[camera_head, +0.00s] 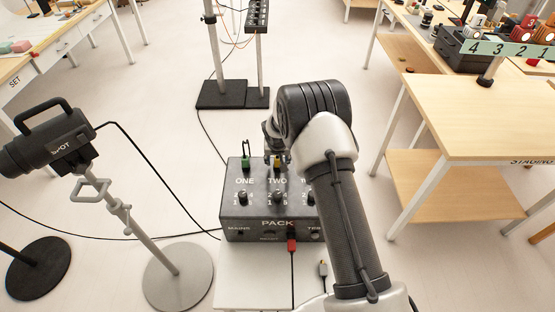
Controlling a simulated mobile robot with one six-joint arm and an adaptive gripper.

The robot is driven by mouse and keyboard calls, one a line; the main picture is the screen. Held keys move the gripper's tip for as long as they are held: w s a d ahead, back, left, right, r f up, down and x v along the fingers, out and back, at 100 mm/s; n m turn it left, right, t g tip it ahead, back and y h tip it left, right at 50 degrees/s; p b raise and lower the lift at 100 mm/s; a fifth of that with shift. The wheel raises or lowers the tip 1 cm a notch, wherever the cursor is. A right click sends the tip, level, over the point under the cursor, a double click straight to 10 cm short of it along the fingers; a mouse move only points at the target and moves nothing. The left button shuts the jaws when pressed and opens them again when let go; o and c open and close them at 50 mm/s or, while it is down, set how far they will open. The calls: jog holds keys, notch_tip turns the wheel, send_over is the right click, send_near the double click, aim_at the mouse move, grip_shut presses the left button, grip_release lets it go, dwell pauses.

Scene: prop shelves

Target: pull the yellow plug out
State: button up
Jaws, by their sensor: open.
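The yellow plug (277,162) stands in the top of the dark power pack (236,229), at the socket labelled TWO. Only part of it shows beside my gripper. My gripper (277,157) is open and is at the yellow plug, pointing down from above. My arm comes in from the lower right and hides the right part of the pack. The picture is too small to tell whether the fingers touch the plug.
A green plug (245,162) stands left of the yellow one, at ONE. A spot lamp (55,137) on a stand is at left. A wooden table (480,120) is at right.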

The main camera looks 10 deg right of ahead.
jog(key=shift+f, duration=0.1)
jog(key=shift+c, duration=0.2)
grip_shut()
dwell(0.8)
